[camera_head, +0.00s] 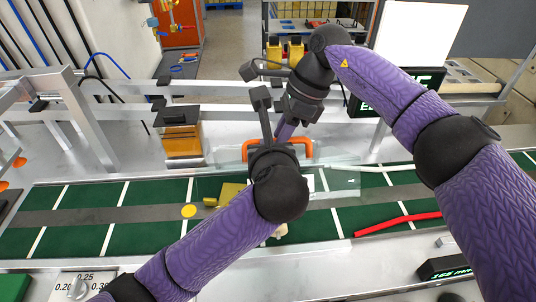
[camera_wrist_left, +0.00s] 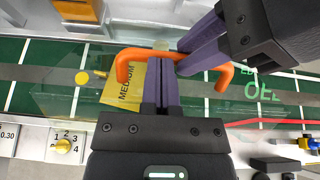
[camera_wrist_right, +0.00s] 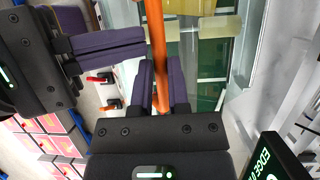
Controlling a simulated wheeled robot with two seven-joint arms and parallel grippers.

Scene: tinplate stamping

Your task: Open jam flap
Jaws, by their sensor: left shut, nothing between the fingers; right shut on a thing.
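The jam flap is a clear pane (camera_head: 343,182) over the green belt, with an orange handle (camera_head: 305,145). The handle also shows in the left wrist view (camera_wrist_left: 131,54) and in the right wrist view (camera_wrist_right: 155,30). My right gripper (camera_head: 286,132) is shut on the handle's bar; its purple fingers close around it in the right wrist view (camera_wrist_right: 161,88). My left gripper (camera_wrist_left: 161,88) is shut and empty, close beside the handle. In the head view its fingers are mostly hidden behind my left forearm. The pane's edges are faint, so its tilt is hard to judge.
A yellow plate marked MEDIUM (camera_wrist_left: 126,85) lies beneath the pane. A yellow disc (camera_head: 189,211) lies on the belt to its left. A red bar (camera_head: 398,224) lies to the right. A gold block in a stand (camera_head: 183,142) stands behind the belt.

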